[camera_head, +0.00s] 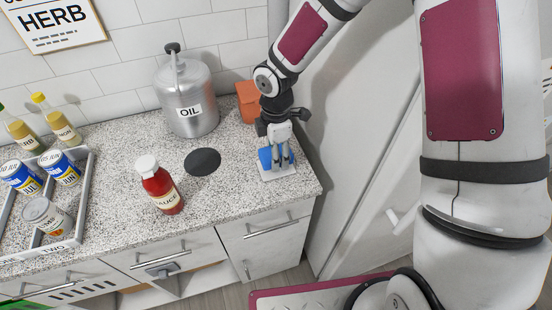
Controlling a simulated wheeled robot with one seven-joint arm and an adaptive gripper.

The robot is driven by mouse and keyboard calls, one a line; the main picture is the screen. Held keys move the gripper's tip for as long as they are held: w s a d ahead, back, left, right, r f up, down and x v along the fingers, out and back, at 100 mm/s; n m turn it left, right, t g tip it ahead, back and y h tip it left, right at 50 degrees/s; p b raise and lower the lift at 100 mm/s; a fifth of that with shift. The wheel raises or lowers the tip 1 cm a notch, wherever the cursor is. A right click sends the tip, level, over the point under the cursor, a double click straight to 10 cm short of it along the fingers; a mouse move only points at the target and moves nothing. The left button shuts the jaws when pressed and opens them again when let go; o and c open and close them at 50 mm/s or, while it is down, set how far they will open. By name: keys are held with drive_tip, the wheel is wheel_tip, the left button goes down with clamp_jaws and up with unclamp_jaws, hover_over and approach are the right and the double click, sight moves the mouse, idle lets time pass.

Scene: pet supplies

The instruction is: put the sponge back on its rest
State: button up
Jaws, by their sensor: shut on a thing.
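The blue sponge (265,158) is at the right end of the counter. My gripper (281,164) points down over it and is shut on it, with the fingers covering part of the sponge. A flat, pale rest (279,175) lies directly below the sponge near the counter's right edge. The sponge appears on or very close to the rest; I cannot tell whether they touch.
A silver oil can (188,100) and an orange block (248,101) stand behind. A dark round disc (203,162) lies left of my gripper. A red sauce bottle (160,187) stands nearer the front. A grey tray (77,205) with cans is at left. A white fridge-like panel (355,130) rises close at right.

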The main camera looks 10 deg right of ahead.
drive_tip(key=shift+w+f, duration=0.2)
drive_tip(key=shift+w, duration=0.15)
drive_tip(key=shift+f+p, duration=0.4)
drive_tip(key=shift+f, duration=1.2)
drive_tip(key=shift+f, duration=0.2)
drive_tip(key=o, duration=1.1)
drive_tip(key=shift+r, duration=0.1)
